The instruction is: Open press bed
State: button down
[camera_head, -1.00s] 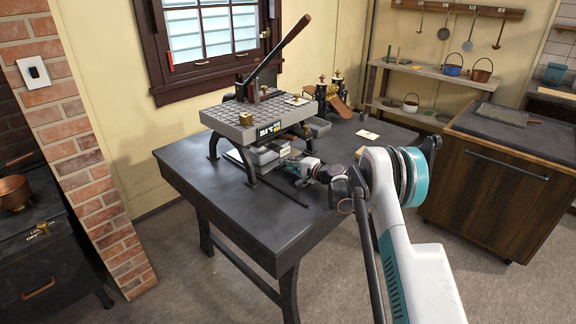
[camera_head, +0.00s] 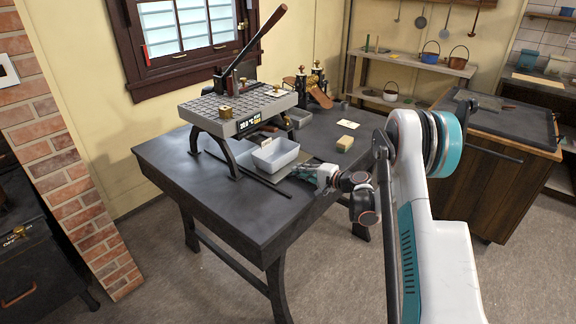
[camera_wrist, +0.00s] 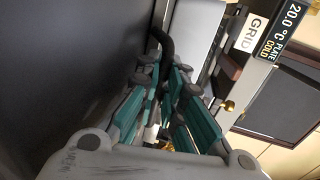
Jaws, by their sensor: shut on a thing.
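The press (camera_head: 240,115) stands on the dark table, with a grid-topped grey plate, a long lever raised to the upper right, and a small display. In the wrist view the display (camera_wrist: 285,25) reads 20.0 °C, plate cold. The press bed (camera_head: 292,165) is a low, dark slide under the plate, drawn out toward the front, with a pale tray (camera_head: 275,155) on it. My gripper (camera_head: 305,172) is low at the bed's front right. In the wrist view its teal fingers (camera_wrist: 168,85) are closed around a dark curved handle (camera_wrist: 163,40); the exact contact is partly hidden.
A yellowish block (camera_head: 345,143) sits on the table (camera_head: 200,200) to the right of the tray. Brass-topped tools and a wooden ramp (camera_head: 319,93) stand behind the press. A cabinet (camera_head: 470,190) stands to the right.

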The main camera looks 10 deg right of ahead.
jog(key=shift+f+v, duration=0.25)
jog(key=shift+v, duration=0.85)
jog(key=shift+f+v, duration=0.2)
jog(key=shift+v, duration=0.95)
jog(key=c, duration=2)
grip_release()
jog(key=v, duration=1.2)
jog(key=shift+s, duration=0.1)
